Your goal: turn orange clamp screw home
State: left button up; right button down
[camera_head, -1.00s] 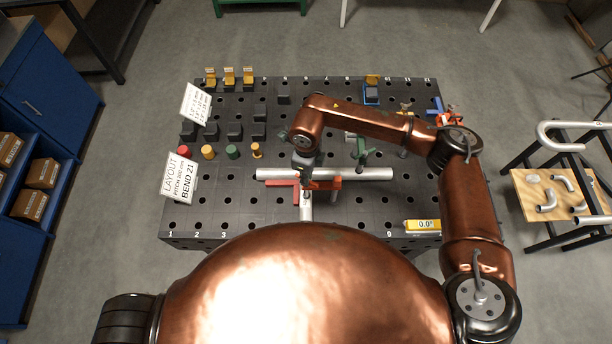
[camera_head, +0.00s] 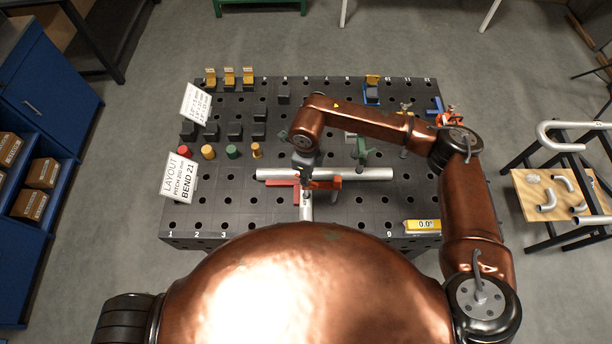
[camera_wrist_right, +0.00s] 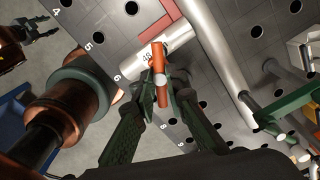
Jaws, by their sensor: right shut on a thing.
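My right gripper (camera_head: 305,182) reaches down over the orange clamp (camera_head: 328,184) at the front middle of the perforated table (camera_head: 235,215). In the right wrist view its two dark fingers (camera_wrist_right: 159,88) are closed on the orange clamp screw (camera_wrist_right: 158,62), a bar with a pale round middle. The fingers and arm partly hide the clamp. A silver tube (camera_head: 375,174) lies crosswise beside the clamp, and another silver piece (camera_head: 306,212) points toward me. My left gripper (camera_wrist_right: 42,30) shows small at the top left of the wrist view; its jaw opening is unclear.
A red block (camera_head: 281,182) lies left of the clamp. A green clamp (camera_head: 361,152) stands at the tube behind. Coloured pegs (camera_head: 208,152) and dark blocks stand at the left. A yellow display (camera_head: 422,225) reads 0.0° at front right. The table's front left is mostly clear.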

jog(key=shift+r, duration=0.1)
jog(key=c, duration=1.9)
grip_release()
notch_tip(320, 180, up, 12)
